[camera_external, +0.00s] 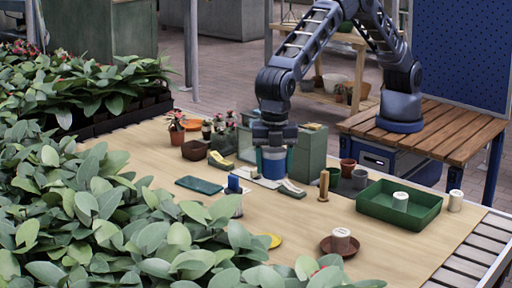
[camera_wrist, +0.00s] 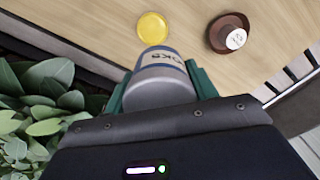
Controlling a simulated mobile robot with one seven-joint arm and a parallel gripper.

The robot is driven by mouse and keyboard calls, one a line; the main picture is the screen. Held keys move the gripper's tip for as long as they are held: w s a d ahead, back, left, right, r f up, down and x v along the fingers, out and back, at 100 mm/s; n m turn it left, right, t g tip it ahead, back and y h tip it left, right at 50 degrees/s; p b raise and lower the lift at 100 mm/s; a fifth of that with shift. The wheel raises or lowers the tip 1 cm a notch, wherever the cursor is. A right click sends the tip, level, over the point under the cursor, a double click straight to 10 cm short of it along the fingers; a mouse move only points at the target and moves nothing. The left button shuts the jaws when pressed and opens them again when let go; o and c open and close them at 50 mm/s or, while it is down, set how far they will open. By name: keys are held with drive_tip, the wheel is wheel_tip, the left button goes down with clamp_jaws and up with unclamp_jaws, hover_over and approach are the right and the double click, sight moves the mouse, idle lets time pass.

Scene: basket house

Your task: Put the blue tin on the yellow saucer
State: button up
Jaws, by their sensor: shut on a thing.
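My gripper (camera_external: 273,146) is shut on the blue tin (camera_external: 273,166), which has a white band and hangs upright below it near the middle of the table. In the wrist view the tin (camera_wrist: 160,75) sits between the green fingers of my gripper (camera_wrist: 160,88). The yellow saucer (camera_external: 272,241) lies near the front edge of the table, partly hidden by leaves. In the wrist view the saucer (camera_wrist: 152,28) is empty and lies ahead of the tin, apart from it.
A brown saucer (camera_external: 325,249) with a white tin (camera_external: 340,239) stands right of the yellow saucer. A green tray (camera_external: 425,216) holds another white tin. A wooden peg (camera_external: 323,187), pots and small boxes stand mid-table. Leafy plants (camera_external: 130,225) crowd the front left.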

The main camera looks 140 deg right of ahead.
sight(266, 240)
drive_tip(key=shift+w+d+f, duration=0.1)
drive_tip(key=shift+w+d, duration=0.15)
drive_tip(key=shift+d, duration=0.7)
wheel_tip(266, 240, down, 20)
drive_tip(key=shift+r, duration=0.15)
drive_tip(key=o, duration=1.1)
drive_tip(key=shift+c, duration=0.2)
